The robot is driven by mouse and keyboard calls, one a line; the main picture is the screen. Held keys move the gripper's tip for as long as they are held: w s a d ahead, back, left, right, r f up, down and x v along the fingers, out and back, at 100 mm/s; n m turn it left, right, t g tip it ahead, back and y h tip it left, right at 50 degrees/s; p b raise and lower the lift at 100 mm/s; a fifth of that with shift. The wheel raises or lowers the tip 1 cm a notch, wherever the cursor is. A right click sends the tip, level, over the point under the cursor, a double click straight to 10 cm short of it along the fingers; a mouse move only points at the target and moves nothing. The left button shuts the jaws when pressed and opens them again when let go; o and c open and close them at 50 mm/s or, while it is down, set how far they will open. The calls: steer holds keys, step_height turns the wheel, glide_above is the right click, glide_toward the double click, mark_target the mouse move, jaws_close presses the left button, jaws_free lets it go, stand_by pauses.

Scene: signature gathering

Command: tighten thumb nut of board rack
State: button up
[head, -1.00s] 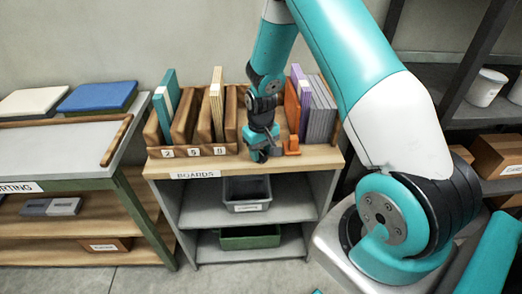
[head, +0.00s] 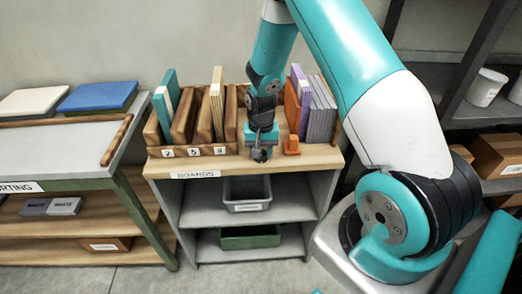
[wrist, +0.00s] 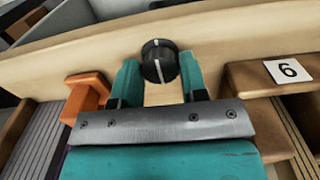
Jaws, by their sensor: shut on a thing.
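The board rack (head: 235,145) is a brown wooden rack on top of the shelf unit, with boards standing in its slots. The thumb nut (wrist: 159,62) is a round black knob with a white line across it, on the pale wooden front edge in the wrist view. My gripper (wrist: 157,75) has its two teal fingers on either side of the nut and is shut on it. In the head view my gripper (head: 260,153) points down at the front of the rack and hides most of the nut.
An orange block (head: 292,145) sits just right of my gripper, and also shows in the wrist view (wrist: 88,95). Purple and grey boards (head: 318,108) stand behind it. A grey bin (head: 247,195) and a green bin (head: 250,237) are on the shelves below.

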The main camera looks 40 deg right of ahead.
steer(key=o, duration=0.9)
step_height(320, 180, up, 18)
steer(key=shift+f+b, duration=0.25)
steer(key=shift+b, duration=0.05)
steer(key=s+a+r+n+y, duration=0.1)
steer(key=s+a+r+n, duration=0.35)
steer(key=a, duration=0.25)
steer(key=s+a+r+n+y, duration=0.1)
steer(key=s+a+r+n, duration=0.2)
steer(key=s+a, duration=0.35)
steer(key=s+a+n, duration=0.2)
steer(key=s+a, duration=0.1)
steer(key=s, duration=0.1)
steer(key=s+a+r+n+y, duration=0.1)
steer(key=s+a+n, duration=0.1)
steer(key=s+a, duration=0.1)
steer(key=s+a+r+n+y, duration=0.1)
steer(key=s+a+n, duration=0.1)
steer(key=s+a, duration=0.1)
steer(key=shift+s+a+r+n, duration=0.1)
steer(key=shift+s+n, duration=0.15)
steer(key=shift+s, duration=0.55)
